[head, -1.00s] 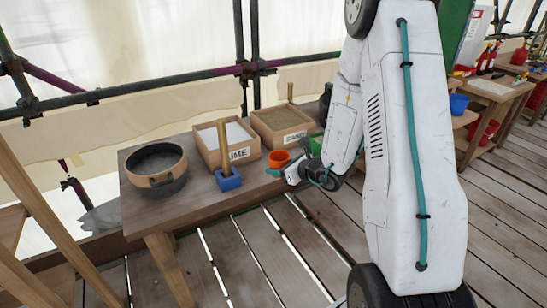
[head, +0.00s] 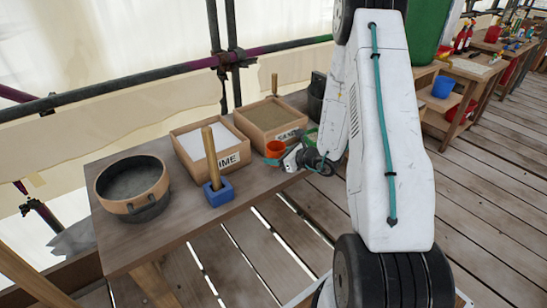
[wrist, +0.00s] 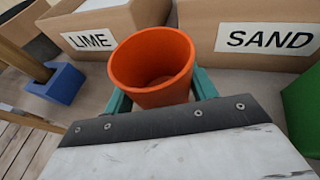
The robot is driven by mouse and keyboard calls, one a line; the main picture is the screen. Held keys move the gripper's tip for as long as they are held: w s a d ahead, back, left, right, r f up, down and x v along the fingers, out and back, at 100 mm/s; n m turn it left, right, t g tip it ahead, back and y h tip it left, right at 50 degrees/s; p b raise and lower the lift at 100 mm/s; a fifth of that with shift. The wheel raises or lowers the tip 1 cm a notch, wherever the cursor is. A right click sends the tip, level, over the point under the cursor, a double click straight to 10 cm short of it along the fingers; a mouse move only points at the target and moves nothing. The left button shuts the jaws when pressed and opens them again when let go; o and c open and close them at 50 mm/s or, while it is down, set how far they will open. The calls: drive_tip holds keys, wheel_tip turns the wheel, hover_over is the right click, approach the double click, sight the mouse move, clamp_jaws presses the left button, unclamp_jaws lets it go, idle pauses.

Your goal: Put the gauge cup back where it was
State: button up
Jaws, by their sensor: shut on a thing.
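The orange gauge cup (head: 274,149) is upright and looks empty in the wrist view (wrist: 153,65). My gripper (head: 274,159) is shut on it, with its teal fingers on either side of the cup in the wrist view (wrist: 160,95). The cup is over the front part of the wooden table (head: 150,233), in front of the gap between the LIME box (head: 226,162) and the SAND box (head: 288,134). I cannot tell whether its base touches the table.
A blue block with an upright wooden handle (head: 218,192) stands left of the cup. A round basin (head: 132,187) is at the table's left end. A green object (wrist: 303,110) is close on the right. Bare tabletop lies in front of the basin and block.

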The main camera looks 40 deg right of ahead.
sight(276, 168)
drive_tip(key=shift+w+d+f, duration=0.15)
drive_tip(key=shift+w+d, duration=0.05)
drive_tip(key=shift+w, duration=0.25)
drive_tip(key=shift+f, duration=1.6)
drive_tip(key=shift+f, duration=0.1)
drive_tip(key=o, duration=1)
